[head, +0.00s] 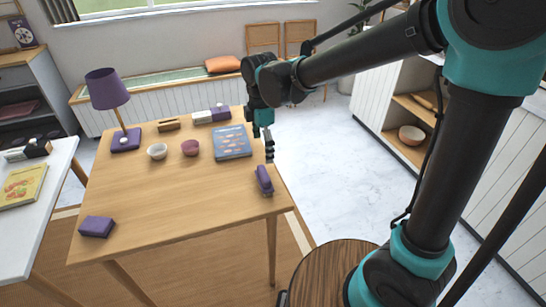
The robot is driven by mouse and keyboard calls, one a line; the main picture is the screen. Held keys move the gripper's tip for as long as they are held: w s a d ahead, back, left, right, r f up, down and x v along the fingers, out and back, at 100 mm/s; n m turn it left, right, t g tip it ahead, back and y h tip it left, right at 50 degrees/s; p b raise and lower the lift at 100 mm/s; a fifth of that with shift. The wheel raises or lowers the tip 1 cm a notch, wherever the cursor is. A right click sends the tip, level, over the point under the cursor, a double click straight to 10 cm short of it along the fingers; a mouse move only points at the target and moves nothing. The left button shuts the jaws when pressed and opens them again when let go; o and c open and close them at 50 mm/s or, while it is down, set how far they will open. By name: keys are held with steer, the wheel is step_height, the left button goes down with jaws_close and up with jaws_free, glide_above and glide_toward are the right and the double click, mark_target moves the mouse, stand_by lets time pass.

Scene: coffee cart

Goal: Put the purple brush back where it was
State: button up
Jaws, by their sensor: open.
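A purple brush-like object (264,180) lies on the wooden table (170,220) near its right edge. Its fine details are too small to make out. My gripper (269,155) is just above and beyond it, pointing down, open and apparently empty. I see a small gap between the fingertips and the purple object, though depth is hard to judge from this view.
A blue book (232,142), a pink bowl (190,148), a white bowl (157,152) and a purple lamp (107,90) stand farther back. A purple block (97,226) lies at the front left. The table's middle and front are clear.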

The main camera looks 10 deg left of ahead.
steer(key=w+d+f+m+t, duration=0.25)
steer(key=d+m, duration=0.85)
steer(key=d, duration=0.8)
steer(key=s+d+f+m+t, duration=0.1)
steer(key=s+d+f+m, duration=0.2)
steer(key=d+m, duration=0.3)
steer(key=s+d+f+m, duration=0.3)
steer(key=d+m, duration=0.4)
steer(key=d, duration=0.4)
steer(key=shift+s+d+f+t, duration=0.2)
steer(key=shift+s+d+t, duration=0.15)
steer(key=shift+s+d, duration=0.05)
steer(key=shift+a, duration=0.1)
